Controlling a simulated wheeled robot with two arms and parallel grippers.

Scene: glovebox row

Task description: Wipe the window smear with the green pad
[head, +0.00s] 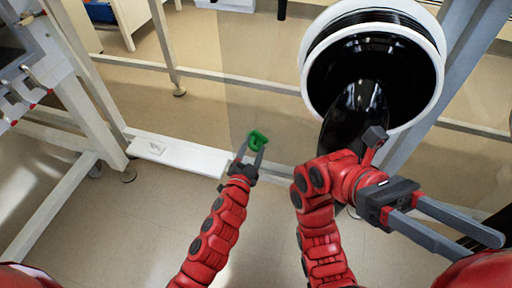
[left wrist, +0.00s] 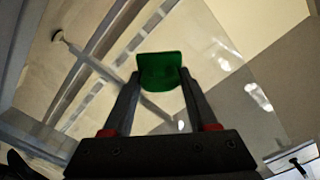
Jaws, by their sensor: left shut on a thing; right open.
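The green pad (head: 257,137) is held between the fingertips of my left gripper (head: 252,152), near the middle of the head view. In the left wrist view, the pad (left wrist: 160,68) sits upright between the two fingers of the gripper (left wrist: 161,84). The window is a clear pane (head: 262,75), seen as a faintly darker area beyond the pad. I cannot tell whether the pad touches it. The smear cannot be made out clearly. My right gripper (head: 486,247) is open and empty.
A black glove port with a white ring (head: 436,62) stands right of the pane, its black glove (head: 352,115) hanging near my right arm. Grey frame bars (head: 232,79) cross behind.

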